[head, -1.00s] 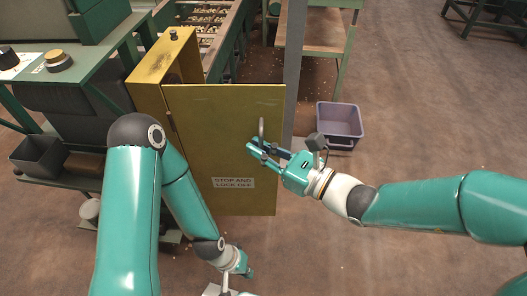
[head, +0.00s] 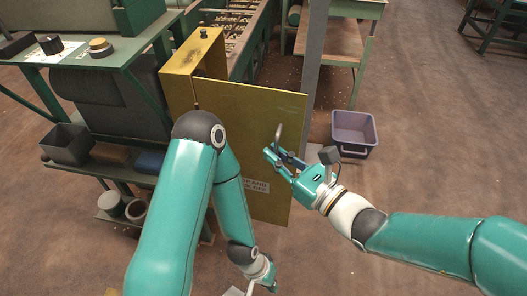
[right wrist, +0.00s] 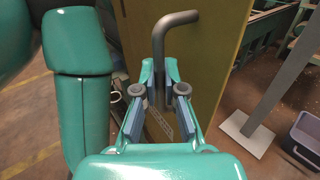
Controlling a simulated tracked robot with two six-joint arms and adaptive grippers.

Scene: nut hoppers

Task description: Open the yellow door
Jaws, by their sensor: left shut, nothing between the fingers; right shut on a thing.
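The yellow door (head: 265,115) stands swung out from its yellow box (head: 190,65), hinged on its left side. It also shows in the right wrist view (right wrist: 205,50). A grey bent bar handle (head: 278,135) sticks out from its face near the free edge. My right gripper (head: 275,158) is shut on the handle; in the right wrist view the handle (right wrist: 160,45) runs down between the fingers. My left gripper (head: 267,280) is low in front of the door, shut and empty. My left arm hides the door's lower left part and some of its lettered label (head: 257,186).
A grey post (head: 313,60) stands just behind the door's free edge. A purple bin (head: 354,150) sits on the floor to the right. A green bench with knobs (head: 100,48) is at the left. Open floor lies at the lower right.

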